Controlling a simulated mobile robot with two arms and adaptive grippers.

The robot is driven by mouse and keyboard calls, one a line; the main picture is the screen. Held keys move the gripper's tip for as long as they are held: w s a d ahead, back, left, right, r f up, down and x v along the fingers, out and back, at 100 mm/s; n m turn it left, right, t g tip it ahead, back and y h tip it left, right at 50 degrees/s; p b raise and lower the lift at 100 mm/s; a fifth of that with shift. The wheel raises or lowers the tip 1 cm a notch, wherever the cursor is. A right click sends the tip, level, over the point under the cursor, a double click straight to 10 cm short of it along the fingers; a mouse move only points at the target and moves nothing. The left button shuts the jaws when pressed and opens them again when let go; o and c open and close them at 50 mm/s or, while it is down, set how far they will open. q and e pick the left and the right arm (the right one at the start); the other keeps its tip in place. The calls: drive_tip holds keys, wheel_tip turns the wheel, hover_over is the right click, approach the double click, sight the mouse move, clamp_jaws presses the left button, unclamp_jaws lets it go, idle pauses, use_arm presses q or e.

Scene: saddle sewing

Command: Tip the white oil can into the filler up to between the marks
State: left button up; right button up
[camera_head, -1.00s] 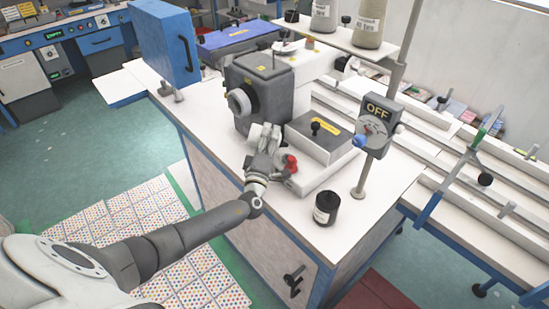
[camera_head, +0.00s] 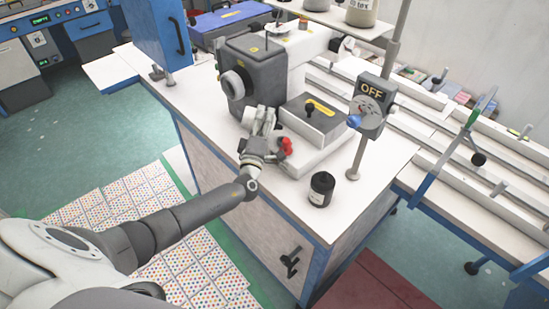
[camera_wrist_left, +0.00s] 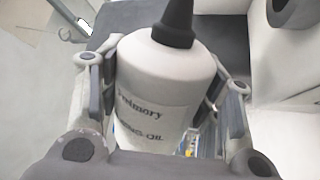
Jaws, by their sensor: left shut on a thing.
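The white oil can (camera_wrist_left: 160,85) fills the middle of the left wrist view, with a dark nozzle and a printed label ending in "OIL". It sits between the fingers of my left gripper (camera_head: 262,124), which is shut on it. In the head view that gripper is beside the front of the dark grey machine head (camera_head: 258,70), above the bench edge; the can is hard to pick out there. I cannot make out the filler or its marks in either view. My right gripper is not in view.
A red knob (camera_head: 286,146) is just right of the gripper. A black jar (camera_head: 321,188) stands on the white bench top (camera_head: 300,215) near its front corner. An OFF switch box (camera_head: 371,105) on a post and a blue cabinet (camera_head: 158,45) flank the machine.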

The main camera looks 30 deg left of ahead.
use_arm(q)
drive_tip(key=shift+f+n+y+b, duration=0.4)
drive_tip(key=shift+n+b, duration=0.4)
drive_tip(key=shift+n, duration=0.2)
drive_tip(key=shift+n+y+b, duration=0.3)
drive_tip(key=shift+n+b, duration=0.1)
drive_tip(key=shift+n, duration=0.6)
drive_tip(key=shift+r, duration=0.1)
drive_tip(key=shift+f+n+y+b, duration=0.3)
drive_tip(key=shift+n+y+b, duration=0.15)
drive_tip(key=shift+n, duration=0.65)
drive_tip(key=shift+f+n+g+b, duration=0.1)
drive_tip(key=shift+n+g+b, duration=0.25)
drive_tip(key=shift+n, duration=0.25)
drive_tip(key=shift+n+y, duration=0.25)
drive_tip(key=shift+n, duration=0.25)
